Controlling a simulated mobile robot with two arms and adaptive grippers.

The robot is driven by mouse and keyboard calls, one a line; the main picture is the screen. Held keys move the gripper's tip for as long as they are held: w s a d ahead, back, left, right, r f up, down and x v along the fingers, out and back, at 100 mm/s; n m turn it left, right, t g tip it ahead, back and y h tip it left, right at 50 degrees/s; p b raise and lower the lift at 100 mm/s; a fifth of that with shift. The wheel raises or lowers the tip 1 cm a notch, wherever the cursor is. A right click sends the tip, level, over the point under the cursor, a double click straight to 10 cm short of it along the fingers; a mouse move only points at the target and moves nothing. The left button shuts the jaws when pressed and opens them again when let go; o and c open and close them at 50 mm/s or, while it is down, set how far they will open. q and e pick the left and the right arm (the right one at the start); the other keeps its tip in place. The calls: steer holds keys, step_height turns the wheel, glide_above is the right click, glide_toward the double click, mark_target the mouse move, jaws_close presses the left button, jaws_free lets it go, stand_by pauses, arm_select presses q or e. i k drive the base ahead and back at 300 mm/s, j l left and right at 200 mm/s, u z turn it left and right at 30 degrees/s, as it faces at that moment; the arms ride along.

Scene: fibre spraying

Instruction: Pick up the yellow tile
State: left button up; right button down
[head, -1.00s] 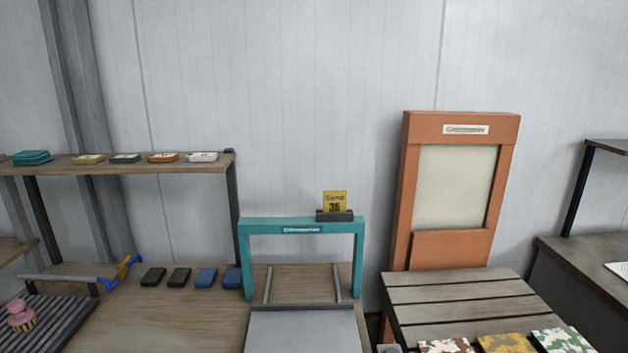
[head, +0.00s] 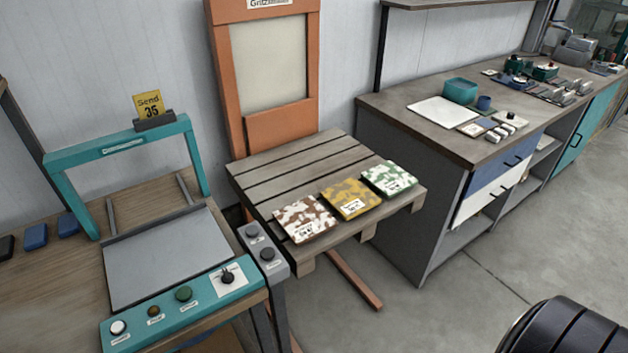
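The yellow tile (head: 349,199), with a camouflage-like pattern and a small white label, lies flat on the slatted wooden pallet table (head: 290,172). It is the middle one of three tiles near the front edge. A brown-and-white tile (head: 306,219) lies to its left and a green-and-white tile (head: 389,178) to its right. Neither gripper shows in the head view. A black rounded part at the bottom right corner may be mine.
A teal-framed machine (head: 122,148) with a grey plate (head: 168,257) and a button panel stands left of the pallet table. An orange framed board (head: 268,75) stands behind it. A grey workbench (head: 410,190) stands to the right. Open concrete floor (head: 455,300) lies in front.

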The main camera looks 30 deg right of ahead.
mark_target(351, 198)
steer(key=z, duration=1.25)
